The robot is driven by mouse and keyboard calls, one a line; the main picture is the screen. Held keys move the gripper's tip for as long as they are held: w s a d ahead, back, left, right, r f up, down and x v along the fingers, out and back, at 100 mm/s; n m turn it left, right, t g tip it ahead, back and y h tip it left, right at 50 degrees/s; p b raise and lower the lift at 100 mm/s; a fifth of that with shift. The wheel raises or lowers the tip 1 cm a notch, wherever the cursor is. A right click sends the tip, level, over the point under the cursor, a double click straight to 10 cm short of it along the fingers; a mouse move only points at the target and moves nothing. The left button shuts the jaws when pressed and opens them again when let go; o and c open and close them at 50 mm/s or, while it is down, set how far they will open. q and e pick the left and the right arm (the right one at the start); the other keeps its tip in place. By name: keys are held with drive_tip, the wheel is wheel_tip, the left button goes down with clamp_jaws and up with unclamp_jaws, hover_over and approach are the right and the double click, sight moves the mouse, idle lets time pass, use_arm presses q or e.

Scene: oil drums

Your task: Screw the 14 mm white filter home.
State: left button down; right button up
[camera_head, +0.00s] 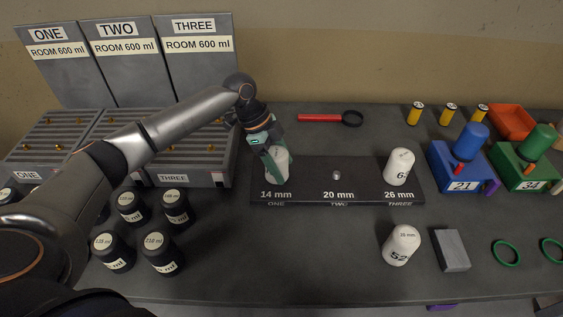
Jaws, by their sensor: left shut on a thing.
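My left gripper (272,147) reaches in from the left and points down. It is shut on a white filter (279,165) at the 14 mm station of the dark filter block (308,196). The fingers cover part of the filter, and I cannot tell how far down it sits. The 20 mm station shows a bare stud (336,175). Another white filter (399,167) stands upright at the 26 mm station. A third white filter (401,245), marked 52, stands on the table in front of the block. My right gripper is not in view.
Several dark capped bottles (160,251) stand at front left, before grey trays (210,150) and signs.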

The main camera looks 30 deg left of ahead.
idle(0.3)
use_arm(q)
drive_tip(key=m+g, duration=0.1)
drive_tip(key=m, duration=0.2)
drive_tip(key=shift+s, duration=0.1)
drive_tip(key=m, duration=0.1)
drive_tip(key=m+g+b, duration=0.1)
drive_tip(key=m, duration=0.1)
drive_tip(key=shift+s+g, duration=0.2)
drive_tip(key=shift+g, duration=0.1)
drive_tip(key=m, duration=0.1)
drive_tip(key=m+g+y+b, duration=0.1)
drive_tip(key=m, duration=0.1)
drive_tip(key=shift+s+a+f, duration=0.1)
drive_tip(key=shift+f, duration=0.1)
drive_tip(key=m, duration=0.1)
drive_tip(key=m+g+y+b, duration=0.1)
drive_tip(key=m, duration=0.1)
drive_tip(key=shift+s+a+r+m, duration=0.1)
drive_tip(key=shift+s+a+m, duration=0.05)
drive_tip(key=shift+m, duration=0.15)
